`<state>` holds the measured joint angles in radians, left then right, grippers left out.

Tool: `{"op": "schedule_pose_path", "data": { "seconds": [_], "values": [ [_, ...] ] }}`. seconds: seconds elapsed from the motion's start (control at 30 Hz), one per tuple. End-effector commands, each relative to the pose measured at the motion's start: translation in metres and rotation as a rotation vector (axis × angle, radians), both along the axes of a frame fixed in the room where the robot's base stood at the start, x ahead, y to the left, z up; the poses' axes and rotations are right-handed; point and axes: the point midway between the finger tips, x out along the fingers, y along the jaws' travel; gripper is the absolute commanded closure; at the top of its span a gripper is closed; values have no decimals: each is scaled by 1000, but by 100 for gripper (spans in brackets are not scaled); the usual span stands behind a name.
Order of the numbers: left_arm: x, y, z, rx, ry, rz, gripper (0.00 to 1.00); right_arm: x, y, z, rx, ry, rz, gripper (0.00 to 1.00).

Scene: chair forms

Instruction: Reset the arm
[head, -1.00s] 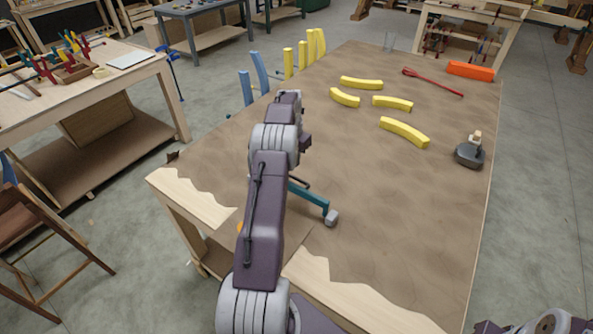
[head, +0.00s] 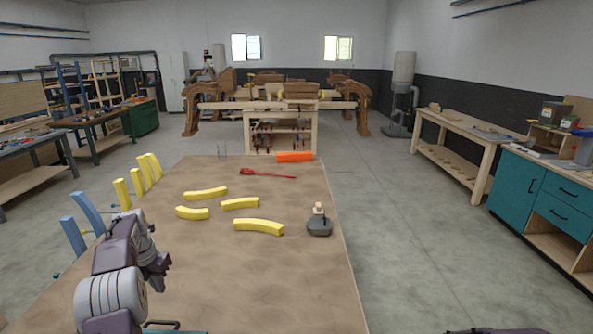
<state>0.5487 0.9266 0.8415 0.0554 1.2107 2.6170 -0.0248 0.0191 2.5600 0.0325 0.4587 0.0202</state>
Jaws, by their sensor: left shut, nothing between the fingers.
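My left arm comes in from the bottom left in the head view. Its gripper (head: 157,264) is above the left part of the brown-covered table (head: 255,292), shut and with nothing seen between its fingers. Its fingertips are small and dark, hard to make out. It is to the right of the blue upright pieces and nearer to me than the yellow curved pieces, apart from them. Only a sliver of my right arm shows at the bottom edge; its gripper is out of view.
Several yellow curved pieces (head: 259,227) lie on the table. Yellow uprights (head: 138,186) and blue uprights (head: 88,212) stand along its left edge. A dark block-like tool (head: 319,224), a red tool (head: 267,174) and an orange box (head: 294,157) lie farther right. Open floor (head: 412,255) lies right.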

Motion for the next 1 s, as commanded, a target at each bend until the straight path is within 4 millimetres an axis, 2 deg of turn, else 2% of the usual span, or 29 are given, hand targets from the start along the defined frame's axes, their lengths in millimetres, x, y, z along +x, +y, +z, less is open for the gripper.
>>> {"op": "schedule_pose_path", "data": {
  "seconds": [0.03, 0.1, 0.17, 0.2, 0.27, 0.3, 0.37, 0.4, 0.47, 0.5, 0.63, 0.7, 0.8, 0.87, 1.0],
  "values": [
    [13, -21, 20, 18, -31, -45, 100, 0, 0, -4, 0, 0, 0, 100],
    [17, -61, 39, 20, -37, -115, 100, 0, 0, -7, 0, 0, 0, 100],
    [12, -98, 49, 16, -29, -177, 100, 0, 0, -10, 0, 0, 0, 100],
    [5, -123, 53, 17, -23, -238, 100, 0, 0, -12, 0, 0, 0, 100],
    [-9, -158, 55, 28, -13, -374, 100, 0, 0, -15, 0, 0, 0, 100],
    [-21, -179, 54, 40, -6, -489, 100, 0, 0, -16, 0, 0, 0, 100],
    [-43, -209, 49, 63, 4, -689, 100, 0, 0, -19, 0, 0, 0, 100],
    [-60, -227, 43, 82, 12, -844, 100, 0, 0, -20, 0, 0, 0, 100],
    [-91, -250, 31, 114, 24, -1102, 100, 0, 0, -22, 0, 0, 0, 100],
    [-113, -263, 21, 136, 31, -1289, 100, 0, 0, -24, 0, 0, 0, 100],
    [-183, -283, -15, 204, 53, -1893, 100, 0, 0, -25, 0, 0, 0, 100],
    [-216, -284, -34, 229, 63, -2191, 100, 0, 0, -25, 0, 0, 0, 100],
    [-249, -282, -58, 249, 67, -2567, 100, 0, 0, -25, 0, 0, 0, 100],
    [-255, -281, -64, 281, 56, -2753, 100, 0, 0, -24, 0, 0, 0, 100],
    [-243, -281, -64, 403, 33, -3032, 100, 0, 0, -25, 0, 0, 0, 100]
  ]
}}
